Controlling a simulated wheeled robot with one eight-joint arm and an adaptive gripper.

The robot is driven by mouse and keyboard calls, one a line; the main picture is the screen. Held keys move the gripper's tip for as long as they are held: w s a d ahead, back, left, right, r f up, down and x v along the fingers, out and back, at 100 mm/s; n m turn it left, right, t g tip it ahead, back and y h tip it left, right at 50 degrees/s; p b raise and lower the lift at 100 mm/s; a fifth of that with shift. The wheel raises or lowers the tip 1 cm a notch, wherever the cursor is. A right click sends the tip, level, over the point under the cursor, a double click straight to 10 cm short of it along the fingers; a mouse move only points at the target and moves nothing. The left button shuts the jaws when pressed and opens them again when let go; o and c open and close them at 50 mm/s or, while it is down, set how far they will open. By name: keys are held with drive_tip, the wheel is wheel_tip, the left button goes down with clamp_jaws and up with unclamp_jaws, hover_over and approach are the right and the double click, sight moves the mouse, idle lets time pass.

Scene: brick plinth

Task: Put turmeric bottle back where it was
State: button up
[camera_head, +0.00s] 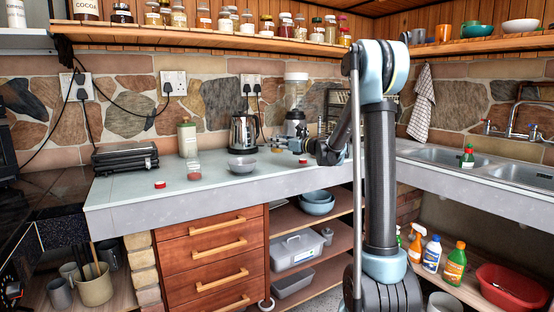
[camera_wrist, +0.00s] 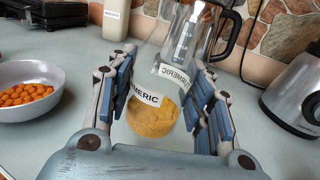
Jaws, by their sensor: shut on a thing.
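The turmeric bottle (camera_wrist: 152,118) is clear, with yellow-orange powder at the near end and a white label reading turmeric. In the wrist view it lies between the two fingers of my gripper (camera_wrist: 160,62), which is shut on it. The bottle looks tilted in this view. In the head view my gripper (camera_head: 292,146) is over the counter beside the grey bowl, and the bottle is small and hard to make out. The upper wooden shelf (camera_head: 200,33) holds a row of spice jars with different lids.
A grey bowl (camera_head: 242,165) of orange pieces, a kettle (camera_head: 244,131), a blender (camera_head: 296,100) and a pale bottle (camera_head: 187,138) stand around my gripper. A red lid (camera_head: 160,185) and a small jar (camera_head: 193,166) are on the left counter. The counter's front left is mostly clear.

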drive_tip(key=shift+s+f, duration=0.1)
drive_tip(key=shift+f, duration=2.8)
drive_tip(key=o, duration=1.1)
